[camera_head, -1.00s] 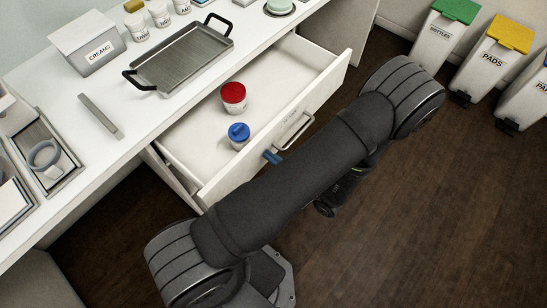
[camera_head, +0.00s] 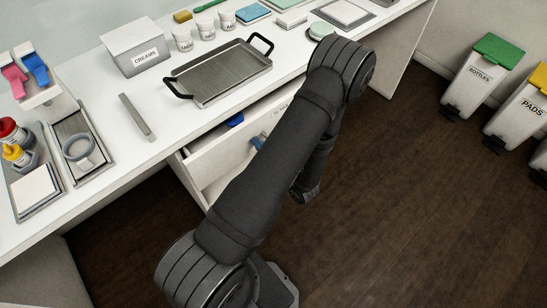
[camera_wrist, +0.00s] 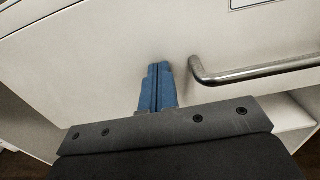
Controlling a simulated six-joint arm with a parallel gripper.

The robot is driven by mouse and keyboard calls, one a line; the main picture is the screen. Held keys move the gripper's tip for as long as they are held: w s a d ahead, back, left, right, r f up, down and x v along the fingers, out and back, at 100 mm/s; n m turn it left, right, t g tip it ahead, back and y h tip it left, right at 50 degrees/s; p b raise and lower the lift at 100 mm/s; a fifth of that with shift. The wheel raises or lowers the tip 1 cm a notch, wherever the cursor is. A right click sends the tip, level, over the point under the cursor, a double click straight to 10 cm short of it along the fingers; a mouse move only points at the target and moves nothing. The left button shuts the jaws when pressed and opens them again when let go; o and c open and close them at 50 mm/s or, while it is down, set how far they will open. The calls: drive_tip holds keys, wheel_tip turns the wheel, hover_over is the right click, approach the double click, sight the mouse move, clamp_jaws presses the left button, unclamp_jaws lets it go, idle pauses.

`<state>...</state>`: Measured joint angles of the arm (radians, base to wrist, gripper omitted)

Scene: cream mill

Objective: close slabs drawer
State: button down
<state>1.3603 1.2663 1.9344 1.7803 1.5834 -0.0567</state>
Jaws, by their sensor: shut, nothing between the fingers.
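The slabs drawer (camera_head: 219,154) is the white drawer under the counter. It stands partly open, with a narrow gap showing between its front and the counter edge. A blue-lidded jar (camera_head: 235,119) shows in that gap. My gripper (camera_head: 257,142) is mostly hidden behind my arm, with only its blue fingers showing at the drawer front. In the wrist view, the blue fingers (camera_wrist: 158,88) are together and empty, with their tips at or very near the white drawer front (camera_wrist: 95,65). The metal bar handle (camera_wrist: 255,71) is just right of the fingers, not between them.
The counter holds a metal tray (camera_head: 222,78) with black handles, a creams box (camera_head: 134,47), several white jars and a grey bar (camera_head: 137,116). Bins (camera_head: 482,72) stand at the right. The dark floor (camera_head: 400,190) before the drawer is clear.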

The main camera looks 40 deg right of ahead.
drive_tip(key=w, duration=0.6)
drive_tip(key=shift+w+r, duration=0.1)
drive_tip(key=shift+w, duration=0.1)
drive_tip(key=shift+s+d, duration=0.1)
drive_tip(key=s, duration=1.4)
drive_tip(key=shift+s, duration=0.2)
drive_tip(key=shift+w, duration=0.1)
drive_tip(key=shift+w, duration=6.7)
drive_tip(key=c, duration=2.1)
unclamp_jaws()
